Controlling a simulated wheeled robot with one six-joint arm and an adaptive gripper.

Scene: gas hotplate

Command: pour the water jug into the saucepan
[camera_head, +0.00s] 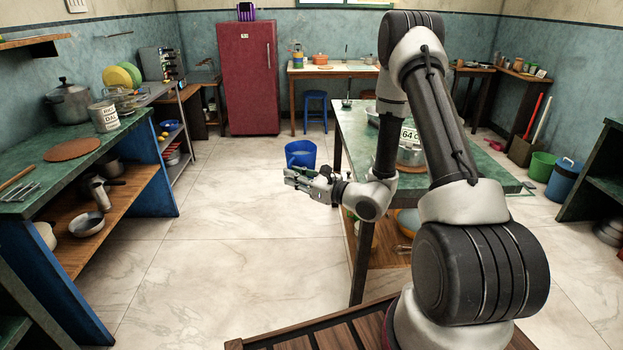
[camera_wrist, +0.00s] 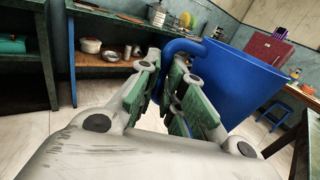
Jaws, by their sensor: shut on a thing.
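The blue water jug (camera_head: 300,156) is held in the air, left of the green table, and looks roughly upright in the head view. My gripper (camera_head: 300,178) is shut on the jug's handle. In the wrist view the jug's body (camera_wrist: 238,82) fills the upper right, and its curved handle (camera_wrist: 184,46) runs down between the fingers (camera_wrist: 170,85). The water inside cannot be made out clearly. A metal pan (camera_head: 411,156), perhaps the saucepan, stands on the green table behind my arm, which hides part of it.
The green table (camera_head: 480,181) is to the right, with a lower wooden shelf holding bowls. A counter on the left bears a lidded pot (camera_head: 70,102), a tin (camera_head: 104,117) and a round board (camera_head: 73,149). A red fridge (camera_head: 248,80) stands behind. The tiled floor between is clear.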

